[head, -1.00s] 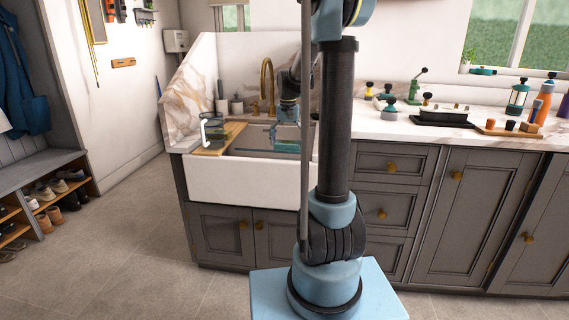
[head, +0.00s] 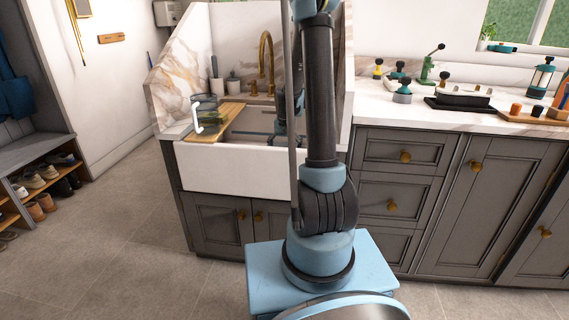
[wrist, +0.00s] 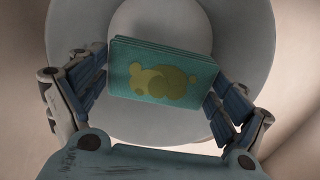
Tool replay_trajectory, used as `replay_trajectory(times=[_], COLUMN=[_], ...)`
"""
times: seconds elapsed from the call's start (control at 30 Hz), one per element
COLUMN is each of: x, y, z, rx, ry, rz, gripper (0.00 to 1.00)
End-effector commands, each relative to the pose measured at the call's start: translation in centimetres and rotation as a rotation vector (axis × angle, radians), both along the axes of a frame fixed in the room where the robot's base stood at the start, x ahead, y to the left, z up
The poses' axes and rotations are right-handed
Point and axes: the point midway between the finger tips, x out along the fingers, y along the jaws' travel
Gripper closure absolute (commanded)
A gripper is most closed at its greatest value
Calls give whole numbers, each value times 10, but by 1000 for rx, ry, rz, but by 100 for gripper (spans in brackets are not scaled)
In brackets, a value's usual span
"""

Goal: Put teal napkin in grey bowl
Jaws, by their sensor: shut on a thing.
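The teal napkin (wrist: 162,70) is a folded, layered square with a yellow-green bear-like print. My gripper (wrist: 160,76) is shut on it, with a blue-padded finger at its left and right edges. Behind the napkin in the wrist view is the grey bowl (wrist: 243,40), round with a broad rim. The napkin appears over the bowl's middle and covers part of it. I cannot tell the gap between them. In the head view my gripper is down in the sink area, mostly hidden behind my arm, and neither napkin nor bowl can be made out.
The white sink (head: 235,168) has a wooden board (head: 214,124) across its left side, with a clear container with a white handle (head: 204,112) on it. A brass tap (head: 266,62) stands behind. Stamps and a black tray (head: 460,106) sit on the right counter.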

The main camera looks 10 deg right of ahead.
Motion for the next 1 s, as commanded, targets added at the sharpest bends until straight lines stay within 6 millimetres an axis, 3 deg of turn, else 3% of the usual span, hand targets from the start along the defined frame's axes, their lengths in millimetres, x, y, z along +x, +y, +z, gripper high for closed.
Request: replay_trajectory(times=[0.1, 0.37, 0.63, 1.0], x=[0, 0, 0, 0], y=[0, 0, 0, 2], z=[-16, -32, -61, -68], rx=[0, 0, 0, 0], ry=[0, 0, 0, 0], rz=[0, 0, 1, 2], gripper=[29, 29, 29, 29])
